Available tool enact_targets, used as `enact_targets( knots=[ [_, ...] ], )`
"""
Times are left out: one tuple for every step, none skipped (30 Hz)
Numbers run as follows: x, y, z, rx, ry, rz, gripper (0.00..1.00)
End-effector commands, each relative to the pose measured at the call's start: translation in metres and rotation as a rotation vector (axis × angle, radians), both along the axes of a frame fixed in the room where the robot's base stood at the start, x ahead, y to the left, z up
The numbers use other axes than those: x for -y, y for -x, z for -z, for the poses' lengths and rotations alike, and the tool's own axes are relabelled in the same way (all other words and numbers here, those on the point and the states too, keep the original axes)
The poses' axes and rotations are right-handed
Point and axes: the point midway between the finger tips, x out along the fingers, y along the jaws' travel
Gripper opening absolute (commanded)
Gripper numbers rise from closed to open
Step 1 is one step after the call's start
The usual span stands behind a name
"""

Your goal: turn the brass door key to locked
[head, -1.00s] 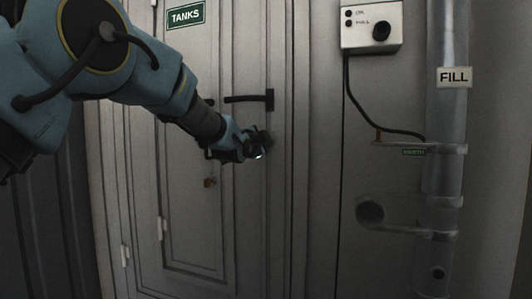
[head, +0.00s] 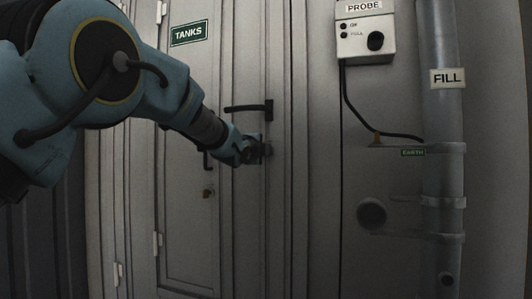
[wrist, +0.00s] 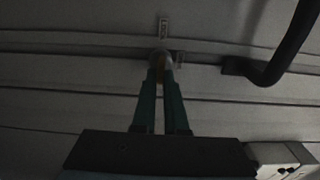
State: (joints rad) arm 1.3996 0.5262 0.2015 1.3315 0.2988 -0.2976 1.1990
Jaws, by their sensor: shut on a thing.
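The brass door key (wrist: 160,68) shows as a thin brass strip between my fingertips in the wrist view, at a round lock on the grey door. My gripper (wrist: 160,75) is shut on it with its two green fingers. A small upright label (wrist: 163,27) reading LOCK stands just beyond the lock, and a second small label (wrist: 179,58) sits to its right. In the head view my gripper (head: 264,150) is at the door just below the black lever handle (head: 248,107) and hides the key. I cannot tell the key's exact turn angle.
The lever handle (wrist: 275,70) is close at the right in the wrist view. A PROBE box (head: 366,38) with a cable and the FILL pipe (head: 443,150) stand at right.

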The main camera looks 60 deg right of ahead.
Motion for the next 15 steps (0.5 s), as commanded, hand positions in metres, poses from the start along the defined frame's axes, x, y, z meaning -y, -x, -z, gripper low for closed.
enact_targets(
  knots=[
    [-0.0014, -0.0035, -0.0046, 0.005, 0.006, -0.005, 0.00],
    [-0.0014, -0.0035, -0.0047, 0.005, 0.006, -0.005, 0.00],
    [-0.0015, -0.0036, -0.0048, 0.005, 0.006, -0.005, 0.00],
    [-0.0015, -0.0036, -0.0049, 0.005, 0.006, -0.005, 0.00],
    [-0.0015, -0.0037, -0.0049, 0.005, 0.006, -0.005, 0.00],
    [-0.0015, -0.0037, -0.0050, 0.004, 0.007, -0.005, 0.00],
    [-0.0015, -0.0038, -0.0051, 0.004, 0.007, -0.005, 0.00],
    [-0.0015, -0.0038, -0.0051, 0.004, 0.007, -0.005, 0.00],
    [-0.0015, -0.0039, -0.0052, 0.004, 0.007, -0.005, 0.11],
    [-0.0015, -0.0039, -0.0053, 0.004, 0.007, -0.005, 0.15],
    [-0.0016, -0.0037, -0.0053, 0.004, 0.007, -0.005, 0.18],
    [-0.0015, -0.0036, -0.0050, 0.004, 0.007, -0.005, 0.22],
    [-0.0014, -0.0033, -0.0048, 0.003, 0.007, -0.005, 0.26],
    [-0.0013, -0.0030, -0.0044, 0.003, 0.007, -0.004, 0.29],
    [-0.0011, -0.0027, -0.0039, 0.003, 0.006, -0.004, 0.34]
  ],
)
